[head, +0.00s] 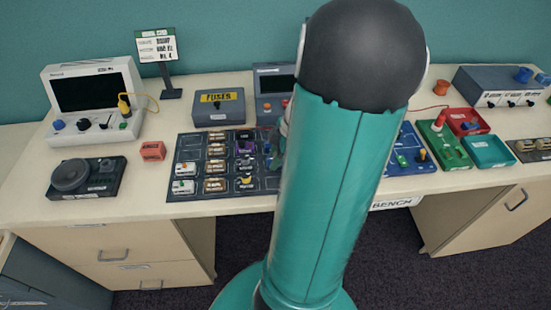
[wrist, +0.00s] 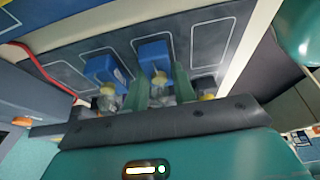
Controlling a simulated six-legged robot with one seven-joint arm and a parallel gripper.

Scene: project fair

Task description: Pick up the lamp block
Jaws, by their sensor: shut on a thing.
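In the wrist view, my gripper (wrist: 159,82) has its two green fingers closed on either side of a lamp block (wrist: 153,52), which has a blue body and a clear bulb with a yellowish part. A second, similar blue block (wrist: 104,69) stands just left of the fingers. The held block is over or on the dark mat (wrist: 210,41) with white outlines; I cannot tell whether it touches the mat. In the head view, my arm hides most of the gripper and the held block.
The dark mat (head: 171,196) carries several small blocks left of my arm. A fuse box (head: 219,112), a screen instrument (head: 93,92) and a black dial unit (head: 86,178) stand on the bench. Red (head: 466,121) and teal (head: 488,152) trays lie at right. Bare bench shows along the front.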

